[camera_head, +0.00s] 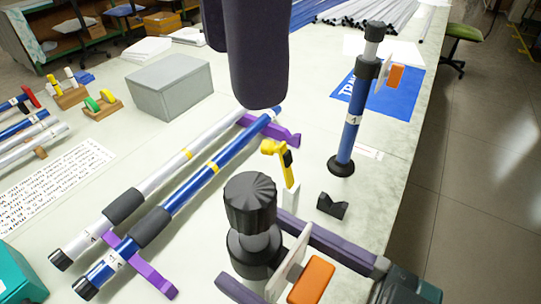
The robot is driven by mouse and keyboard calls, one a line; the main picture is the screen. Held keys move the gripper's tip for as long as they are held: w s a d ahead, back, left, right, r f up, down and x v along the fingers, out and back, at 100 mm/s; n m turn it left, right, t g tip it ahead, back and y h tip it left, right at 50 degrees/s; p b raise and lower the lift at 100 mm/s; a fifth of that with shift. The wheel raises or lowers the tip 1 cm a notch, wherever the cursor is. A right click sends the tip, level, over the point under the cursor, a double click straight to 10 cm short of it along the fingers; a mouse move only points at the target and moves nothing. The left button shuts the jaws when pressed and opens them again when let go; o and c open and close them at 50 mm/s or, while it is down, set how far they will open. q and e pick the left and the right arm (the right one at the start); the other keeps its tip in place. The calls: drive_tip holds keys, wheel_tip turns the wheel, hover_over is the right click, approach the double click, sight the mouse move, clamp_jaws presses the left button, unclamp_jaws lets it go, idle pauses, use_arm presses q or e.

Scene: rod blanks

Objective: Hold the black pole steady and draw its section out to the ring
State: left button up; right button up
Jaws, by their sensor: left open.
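An upright pole with a ribbed black cap and black collar (252,205) stands at the front centre. A pale section shows below the collar, and a white plate with an orange lever (312,280) is at its side. The fingers of my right gripper (250,258) lie on either side of this pole below the collar; whether they touch it is unclear. My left gripper (232,45) is a large dark shape close to the camera at top centre, above the table, open with nothing seen in it. No ring on the pole is visible; its lower part is hidden.
A blue pole (352,118) with an orange lever stands upright at the back right. A silver rod (155,180) and blue rod (195,182) with yellow bands lie on purple cradles. A yellow tool (285,160), black V-block (332,207) and grey box (168,88) are nearby.

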clamp_jaws()
use_arm(q)
drive_tip(key=shift+o, duration=1.2)
drive_tip(key=shift+s+f, duration=0.1)
drive_tip(key=shift+s, duration=0.05)
drive_tip(key=shift+o, duration=0.5)
drive_tip(key=s+d+n+g+h, duration=0.1)
drive_tip(key=s+f+n+g+h, duration=0.1)
drive_tip(key=n+g+h, duration=0.1)
drive_tip(key=s+d+f+n+g+h, duration=0.1)
drive_tip(key=s+n+g, duration=0.1)
drive_tip(key=shift+d+f+h, duration=0.2)
drive_tip(key=shift+d+h, duration=0.1)
drive_tip(key=shift+h, duration=0.1)
drive_tip(key=n+t+h, duration=0.7)
drive_tip(key=n+h, duration=0.6)
drive_tip(key=n, duration=1.6)
approach(276, 193)
drive_tip(key=d, duration=0.3)
drive_tip(key=w+d, duration=0.1)
drive_tip(key=d, duration=0.3)
drive_tip(key=w+d, duration=0.1)
drive_tip(key=d, duration=0.3)
drive_tip(key=shift+d+f, duration=0.2)
drive_tip(key=shift+f, duration=0.2)
drive_tip(key=shift+s, duration=0.1)
